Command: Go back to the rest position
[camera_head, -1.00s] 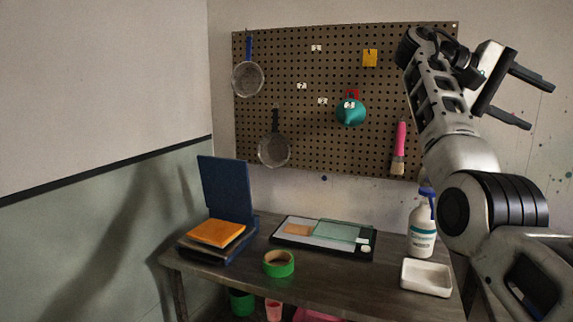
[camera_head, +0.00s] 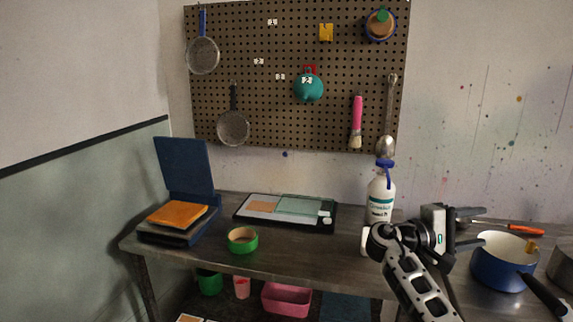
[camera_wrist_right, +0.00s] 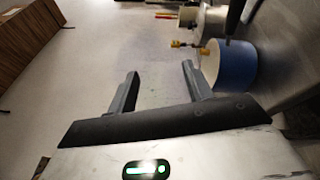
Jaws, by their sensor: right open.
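My right gripper (camera_head: 484,227) is low at the right of the head view, with its two dark fingers apart and pointing right. Nothing is between them. In the right wrist view its fingers (camera_wrist_right: 160,70) are also spread and empty, with pale wall behind them. The gripper is just left of a blue pot (camera_head: 500,268) with a white inside; I cannot tell how far above the table it is. The blue pot also shows in the wrist view (camera_wrist_right: 236,68), right of the fingers. My left gripper is not in view.
A white bottle with a blue top (camera_head: 380,198) stands left of my right arm. A pegboard (camera_head: 270,75) hangs behind. The front middle of the table is clear.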

